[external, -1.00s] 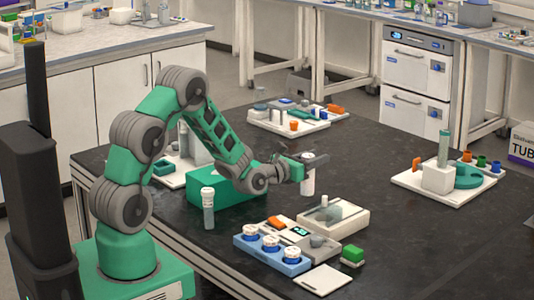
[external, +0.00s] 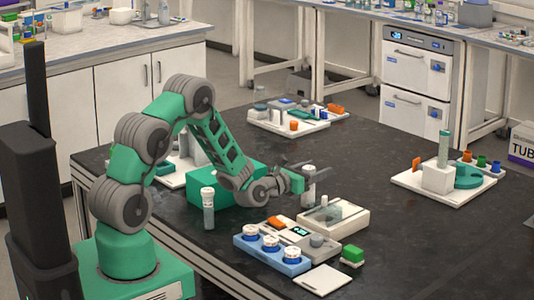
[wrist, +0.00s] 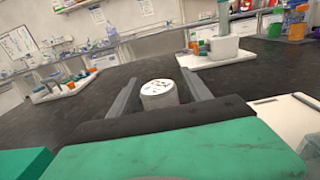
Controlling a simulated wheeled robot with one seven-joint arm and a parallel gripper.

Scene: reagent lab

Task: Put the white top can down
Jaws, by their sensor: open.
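The white top can (external: 308,194) stands upright on the dark table, just behind the light tray with the grey dish. My gripper (external: 306,178) is around its upper part and is open. In the wrist view the can's round white lid (wrist: 158,88) shows between the two spread fingers of my gripper (wrist: 160,90), with gaps on both sides. The can's lower body is hidden there by the gripper's own body.
A light tray (external: 352,219) and a blue rack (external: 272,262) with several white-capped jars lie in front of the can. A capped tube (external: 208,212) and a green box (external: 215,197) are to the left.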

